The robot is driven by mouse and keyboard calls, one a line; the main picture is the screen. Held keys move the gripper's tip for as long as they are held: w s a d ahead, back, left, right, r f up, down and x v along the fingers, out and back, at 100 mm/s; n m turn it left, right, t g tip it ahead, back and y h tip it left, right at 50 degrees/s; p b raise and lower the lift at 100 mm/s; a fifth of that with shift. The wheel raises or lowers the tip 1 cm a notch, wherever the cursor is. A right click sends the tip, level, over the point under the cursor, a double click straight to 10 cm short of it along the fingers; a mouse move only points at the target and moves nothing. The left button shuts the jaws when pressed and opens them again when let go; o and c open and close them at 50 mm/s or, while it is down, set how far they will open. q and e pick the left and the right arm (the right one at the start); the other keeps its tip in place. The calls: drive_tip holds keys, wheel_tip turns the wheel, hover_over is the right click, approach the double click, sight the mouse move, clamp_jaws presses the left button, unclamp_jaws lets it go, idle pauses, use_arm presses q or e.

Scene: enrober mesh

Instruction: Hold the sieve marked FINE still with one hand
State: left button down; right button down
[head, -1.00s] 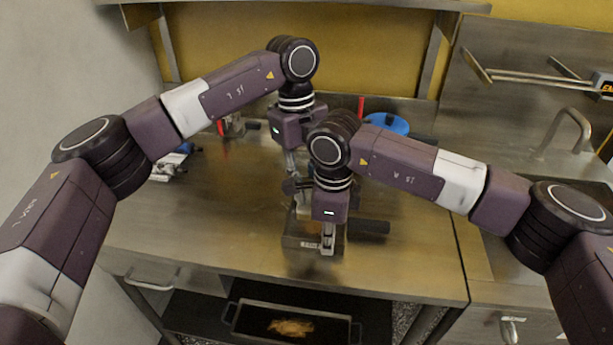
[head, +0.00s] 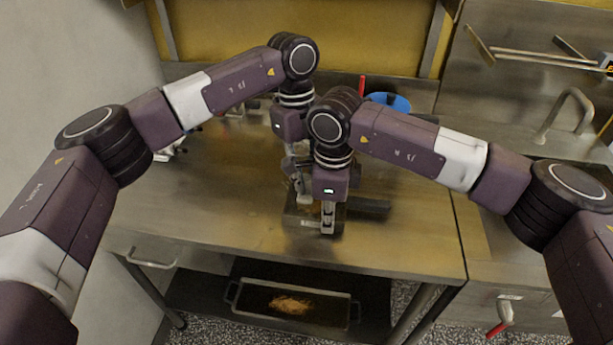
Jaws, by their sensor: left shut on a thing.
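A shallow dark square frame (head: 296,221) with a dark handle (head: 370,208) to its right lies on the steel table; it looks like the sieve. A small pale label shows on its front edge, too small to read. My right gripper (head: 328,226) points down at this front edge, fingers close together; whether they pinch the rim I cannot tell. My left gripper (head: 301,186) is behind it, shut on a small pale-ended tool (head: 304,198) over the frame. My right wrist hides part of the frame.
A blue round container (head: 388,102) stands at the back, beside an upright red stick (head: 362,86). A tray (head: 240,312) with a golden-brown heap sits on the shelf below. A sink tap (head: 572,105) is at right.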

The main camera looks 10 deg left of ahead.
use_arm(q)
drive_tip(key=shift+f, duration=0.3)
drive_tip(key=shift+d, duration=0.1)
idle(0.3)
